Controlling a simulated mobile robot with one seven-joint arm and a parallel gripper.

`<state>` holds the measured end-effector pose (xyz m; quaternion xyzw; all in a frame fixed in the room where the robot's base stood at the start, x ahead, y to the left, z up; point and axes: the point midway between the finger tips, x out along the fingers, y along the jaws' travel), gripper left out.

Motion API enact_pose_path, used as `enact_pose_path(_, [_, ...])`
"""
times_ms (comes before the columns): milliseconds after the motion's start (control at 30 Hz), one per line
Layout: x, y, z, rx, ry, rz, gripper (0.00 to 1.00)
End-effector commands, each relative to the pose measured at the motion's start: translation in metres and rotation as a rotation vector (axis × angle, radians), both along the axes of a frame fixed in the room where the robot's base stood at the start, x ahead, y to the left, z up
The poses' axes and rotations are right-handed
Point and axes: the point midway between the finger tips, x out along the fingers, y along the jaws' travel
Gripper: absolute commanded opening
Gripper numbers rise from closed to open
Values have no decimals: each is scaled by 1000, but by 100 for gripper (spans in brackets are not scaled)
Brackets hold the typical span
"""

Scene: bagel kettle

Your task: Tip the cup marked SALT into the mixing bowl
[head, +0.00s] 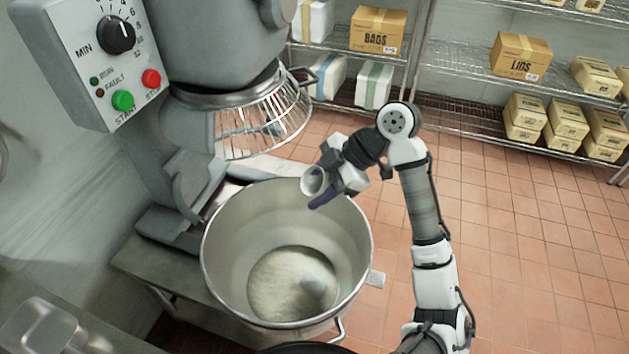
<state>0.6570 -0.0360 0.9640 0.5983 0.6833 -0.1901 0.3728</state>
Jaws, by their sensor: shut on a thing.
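The mixing bowl (225,230) is a large steel bowl below the mixer head, with pale flour-like stuff (275,285) on its bottom. A small whiter mound (313,285) sits at the right of that stuff. My gripper (322,190) is over the bowl's far right rim, shut on a small pale cup (314,180). The cup is tilted, with its open mouth turned toward the left and the camera. No marking can be read on the cup, and its inside looks empty.
The mixer's control panel (100,60) and wire guard (262,122) stand at the upper left, left of my gripper. Wire shelves with boxes (378,30) line the back. The tiled floor (540,240) at right is clear.

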Motion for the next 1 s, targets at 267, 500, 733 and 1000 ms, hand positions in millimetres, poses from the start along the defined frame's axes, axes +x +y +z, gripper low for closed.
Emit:
enact_pose_path(267, [0,0,0,21,8,0,23])
enact_pose_path(500, [-24,0,0,126,51,-2,23])
enact_pose_path(733, [-70,1,-3,327,135,-3,23])
enact_pose_path(1000, [-123,3,-1,564,236,-2,23])
